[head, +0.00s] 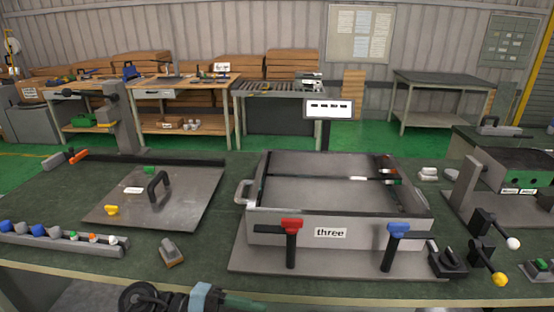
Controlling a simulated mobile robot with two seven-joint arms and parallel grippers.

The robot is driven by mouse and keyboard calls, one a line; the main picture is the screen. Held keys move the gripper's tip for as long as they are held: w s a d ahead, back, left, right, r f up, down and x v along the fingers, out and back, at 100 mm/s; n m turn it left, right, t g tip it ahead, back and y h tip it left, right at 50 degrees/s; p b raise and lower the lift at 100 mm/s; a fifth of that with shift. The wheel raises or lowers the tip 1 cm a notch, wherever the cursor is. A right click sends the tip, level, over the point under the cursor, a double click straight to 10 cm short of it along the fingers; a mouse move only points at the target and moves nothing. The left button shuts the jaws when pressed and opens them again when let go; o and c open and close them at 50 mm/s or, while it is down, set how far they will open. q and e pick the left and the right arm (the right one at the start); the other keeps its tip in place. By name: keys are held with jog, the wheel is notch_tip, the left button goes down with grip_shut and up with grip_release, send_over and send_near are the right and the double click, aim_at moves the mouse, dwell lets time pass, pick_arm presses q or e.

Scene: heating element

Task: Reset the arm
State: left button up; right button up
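Neither of my grippers shows in the head view, so I cannot see whether they are open or shut. A dark object (190,299) with a light blue band and a green end is cut off by the bottom edge; I cannot tell what it is.
A grey post (120,122) with a black lever stands at back left. A rack (70,242) of coloured knobs lies at front left. A small grey block (171,252) lies between rack and box. Black levers (484,255) and a green-fronted unit (515,172) stand at right.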

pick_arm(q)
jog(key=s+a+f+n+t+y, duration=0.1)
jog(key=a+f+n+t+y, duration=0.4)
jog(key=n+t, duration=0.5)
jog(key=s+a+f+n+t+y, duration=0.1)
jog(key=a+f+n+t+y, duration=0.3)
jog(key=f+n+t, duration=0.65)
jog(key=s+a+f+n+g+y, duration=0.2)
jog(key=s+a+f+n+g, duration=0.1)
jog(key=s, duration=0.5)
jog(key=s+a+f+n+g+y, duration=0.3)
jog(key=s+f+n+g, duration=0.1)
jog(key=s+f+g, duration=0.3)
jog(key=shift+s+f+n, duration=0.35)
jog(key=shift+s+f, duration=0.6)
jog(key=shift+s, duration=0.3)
